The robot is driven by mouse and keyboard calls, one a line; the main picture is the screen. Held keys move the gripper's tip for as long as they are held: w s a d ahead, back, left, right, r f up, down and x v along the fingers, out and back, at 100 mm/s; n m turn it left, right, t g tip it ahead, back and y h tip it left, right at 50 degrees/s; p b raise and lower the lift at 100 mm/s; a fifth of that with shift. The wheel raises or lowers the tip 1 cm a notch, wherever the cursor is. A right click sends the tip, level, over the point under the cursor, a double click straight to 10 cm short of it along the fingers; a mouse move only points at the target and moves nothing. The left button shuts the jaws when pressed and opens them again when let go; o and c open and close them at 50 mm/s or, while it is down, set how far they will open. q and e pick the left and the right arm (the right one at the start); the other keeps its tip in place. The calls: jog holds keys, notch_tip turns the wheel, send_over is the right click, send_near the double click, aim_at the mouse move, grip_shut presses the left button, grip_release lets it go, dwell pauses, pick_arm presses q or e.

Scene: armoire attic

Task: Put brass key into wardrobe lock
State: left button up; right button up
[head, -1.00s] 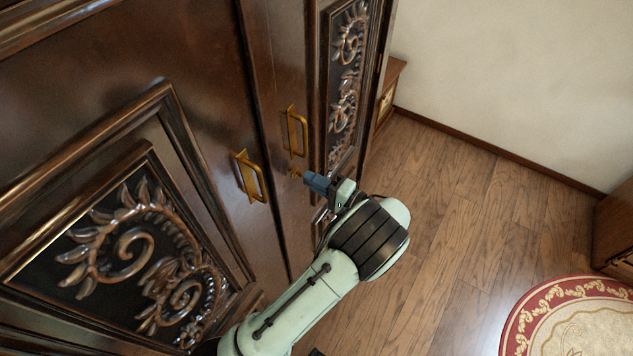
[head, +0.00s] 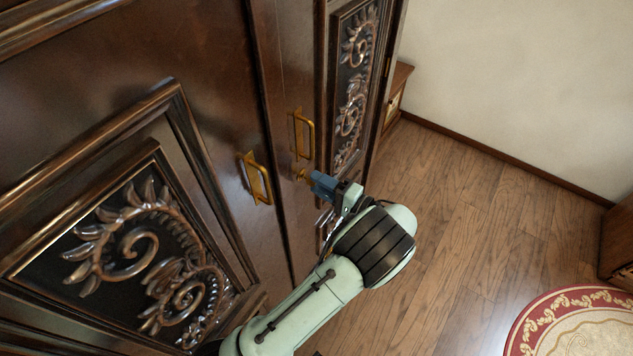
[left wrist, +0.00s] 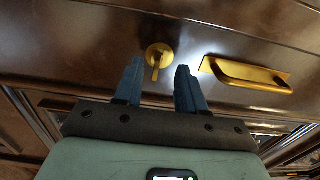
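The wardrobe (head: 215,60) is dark wood with carved panels. A round brass lock plate (left wrist: 158,54) is on its door, and the brass key (left wrist: 156,72) appears to stick out of it as a thin upright piece. In the head view the brass at the lock (head: 300,175) is small and partly hidden by the fingers. My left gripper (left wrist: 158,75) has its two blue fingers apart, one on either side of the key, with clear gaps. In the head view the left gripper (head: 316,181) is close in front of the lock. My right gripper is not in view.
Two brass handles, a left one (head: 258,180) and a right one (head: 303,134), stand out from the doors near the lock. A small wooden cabinet (head: 398,88) is beyond the wardrobe. The wooden floor (head: 470,210) is clear up to a round red-edged rug (head: 535,317).

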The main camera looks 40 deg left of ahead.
pick_arm(q)
jog(key=w+d+b, duration=0.1)
jog(key=d, duration=1.1)
jog(key=shift+w+a, duration=0.1)
